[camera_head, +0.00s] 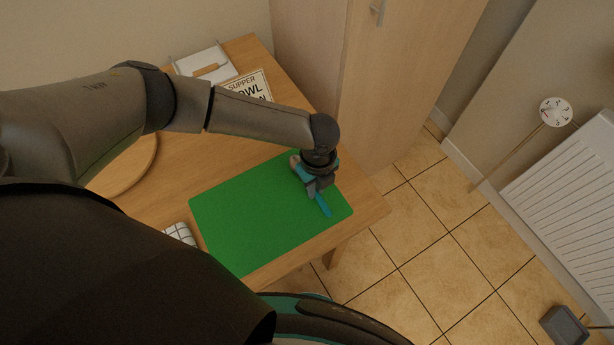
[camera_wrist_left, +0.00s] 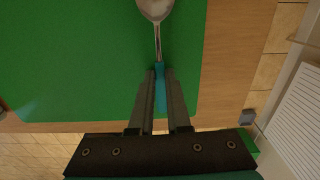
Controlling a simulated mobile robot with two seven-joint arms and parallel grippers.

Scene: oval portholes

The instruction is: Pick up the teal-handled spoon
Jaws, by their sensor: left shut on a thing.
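The teal-handled spoon (camera_head: 325,208) is at the right part of the green mat in the head view, its teal handle end showing past my gripper. My left gripper (camera_head: 316,188) is shut on the handle, coming from above. In the left wrist view the handle of the spoon (camera_wrist_left: 160,92) lies between the two fingers of my left gripper (camera_wrist_left: 160,75). Its metal neck and bowl extend beyond the fingertips over the green. I cannot tell whether the spoon touches the mat. My right gripper is not in view.
The green mat (camera_head: 240,215) lies on a wooden table (camera_head: 372,208). A printed sign (camera_head: 250,85), a white tray-like item (camera_head: 205,67) and a round wooden board (camera_head: 130,170) are further back or left. A white gridded item (camera_head: 180,234) is beside the mat. A tall cabinet (camera_head: 395,90) stands behind.

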